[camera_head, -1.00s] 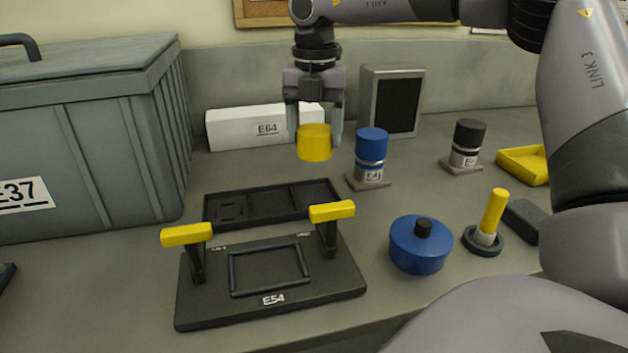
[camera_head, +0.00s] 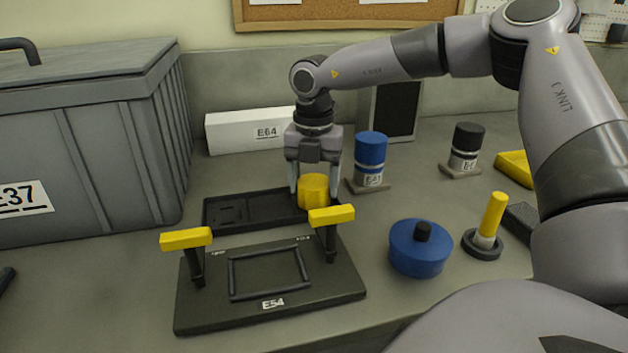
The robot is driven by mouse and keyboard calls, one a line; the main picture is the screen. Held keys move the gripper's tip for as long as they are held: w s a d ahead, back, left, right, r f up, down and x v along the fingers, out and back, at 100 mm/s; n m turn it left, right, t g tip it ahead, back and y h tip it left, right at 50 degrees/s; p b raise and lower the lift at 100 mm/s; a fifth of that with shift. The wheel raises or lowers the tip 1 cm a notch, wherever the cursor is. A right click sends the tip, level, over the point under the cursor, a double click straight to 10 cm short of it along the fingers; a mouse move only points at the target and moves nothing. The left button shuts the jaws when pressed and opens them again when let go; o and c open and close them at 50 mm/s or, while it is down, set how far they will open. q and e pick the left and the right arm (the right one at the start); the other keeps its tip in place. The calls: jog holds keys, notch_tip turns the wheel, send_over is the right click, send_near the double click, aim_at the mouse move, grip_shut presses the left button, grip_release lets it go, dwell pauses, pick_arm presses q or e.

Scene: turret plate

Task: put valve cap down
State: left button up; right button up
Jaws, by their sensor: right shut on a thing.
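The yellow valve cap (camera_head: 313,191) is at the right end of the black tray (camera_head: 245,222), behind the plate marked E54. My right gripper (camera_head: 315,188) points down with its fingers on either side of the cap and is shut on it. The cap is upright. Its lower edge is at the tray's right compartment; I cannot tell whether it touches the tray floor. My left gripper is out of view.
The E54 plate (camera_head: 200,310) with two yellow-topped posts stands in front. A blue-capped valve (camera_head: 370,165) stands close right. A blue lidded pot (camera_head: 418,255) is further right. A grey bin (camera_head: 90,150) fills the left. A white E64 box (camera_head: 230,135) lies behind.

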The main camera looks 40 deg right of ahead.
aim_at(314, 182)
jog(key=o, duration=1)
jog(key=shift+f, duration=0.1)
jog(key=shift+c, duration=0.2)
notch_tip(314, 182, up, 12)
